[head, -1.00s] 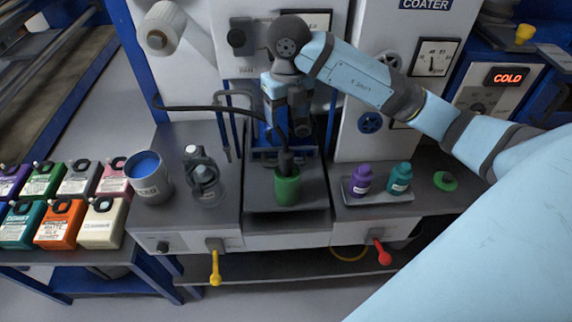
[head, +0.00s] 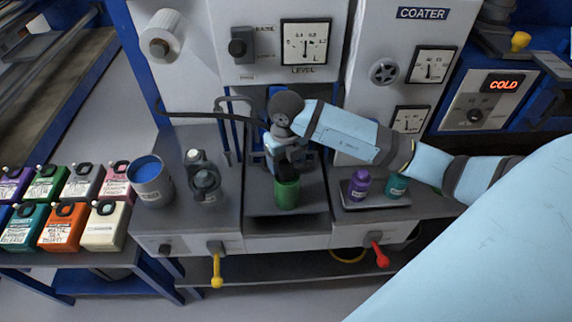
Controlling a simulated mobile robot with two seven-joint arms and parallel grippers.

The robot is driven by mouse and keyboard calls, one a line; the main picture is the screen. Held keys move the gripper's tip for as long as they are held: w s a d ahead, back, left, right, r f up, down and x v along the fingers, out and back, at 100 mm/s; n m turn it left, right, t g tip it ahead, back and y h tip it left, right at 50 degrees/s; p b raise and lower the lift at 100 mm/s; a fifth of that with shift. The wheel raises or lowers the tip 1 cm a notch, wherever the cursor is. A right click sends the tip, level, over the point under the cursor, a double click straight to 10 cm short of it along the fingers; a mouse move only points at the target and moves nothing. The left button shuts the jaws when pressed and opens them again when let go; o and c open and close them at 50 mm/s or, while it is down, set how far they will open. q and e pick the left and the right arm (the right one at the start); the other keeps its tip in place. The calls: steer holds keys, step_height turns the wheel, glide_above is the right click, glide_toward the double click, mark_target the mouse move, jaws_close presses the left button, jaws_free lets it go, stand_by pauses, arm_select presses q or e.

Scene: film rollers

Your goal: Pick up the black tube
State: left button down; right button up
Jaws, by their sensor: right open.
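The black tube (head: 200,115) shows in the head view, running from the left post of the coater across to the right behind my right gripper. Its far end is hidden by the gripper. A green cup (head: 287,194) stands on the recessed middle shelf. My right gripper (head: 287,172) points down just over the cup's mouth and is open. Its fingers are small and dark, so I cannot tell whether they are around the tube or touching it. My left gripper is out of view.
A purple bottle (head: 358,185) and a teal bottle (head: 396,186) stand on a tray to the right. Yellow (head: 217,272) and red (head: 380,256) levers jut out at the front.

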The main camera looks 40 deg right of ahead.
steer(key=shift+f, duration=0.15)
steer(key=c, duration=1)
